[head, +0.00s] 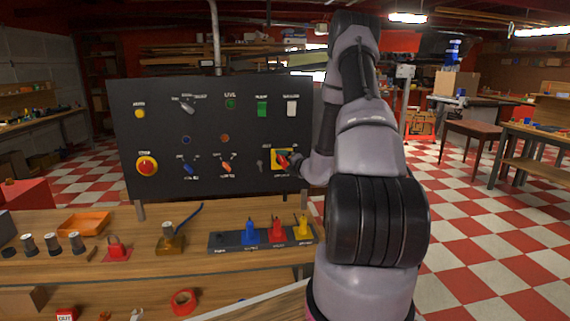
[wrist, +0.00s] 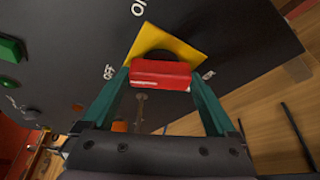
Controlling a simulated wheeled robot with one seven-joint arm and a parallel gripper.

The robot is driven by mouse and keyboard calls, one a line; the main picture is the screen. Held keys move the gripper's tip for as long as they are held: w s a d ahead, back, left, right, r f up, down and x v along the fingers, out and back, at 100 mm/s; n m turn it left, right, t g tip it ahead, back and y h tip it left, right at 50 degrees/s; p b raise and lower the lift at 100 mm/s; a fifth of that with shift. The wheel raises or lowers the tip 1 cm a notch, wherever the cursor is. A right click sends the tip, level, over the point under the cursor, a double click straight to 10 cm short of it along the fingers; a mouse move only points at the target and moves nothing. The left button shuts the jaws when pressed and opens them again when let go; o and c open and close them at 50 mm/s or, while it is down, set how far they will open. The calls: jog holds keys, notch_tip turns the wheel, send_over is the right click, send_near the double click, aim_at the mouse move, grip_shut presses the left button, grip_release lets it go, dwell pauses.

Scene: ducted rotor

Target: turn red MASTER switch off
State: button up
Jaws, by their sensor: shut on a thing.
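The red MASTER switch is a red handle on a yellow plate (head: 277,154) at the lower right of the black panel (head: 210,122). In the wrist view the red handle (wrist: 160,74) sits in front of the yellow plate (wrist: 186,45), with a dark round base behind it. My gripper (wrist: 157,80) has its two green fingers on either side of the handle, shut on it. OFF lettering shows by the plate's left corner, and more lettering by its top and right. In the head view my gripper (head: 289,160) partly covers the switch.
The panel also carries a red stop button (head: 147,166), a green button (head: 262,109), a white one (head: 292,108) and several knobs. Below, a wooden bench holds an orange tray (head: 84,224) and a dark rack (head: 222,241) with blue, red and yellow pieces.

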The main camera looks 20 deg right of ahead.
jog(key=shift+a+n+g+h, duration=0.1)
jog(key=shift+n+g+h, duration=0.5)
jog(key=shift+n, duration=0.8)
jog(key=o, duration=1)
jog(key=v, duration=1.1)
jog(key=shift+w, duration=0.1)
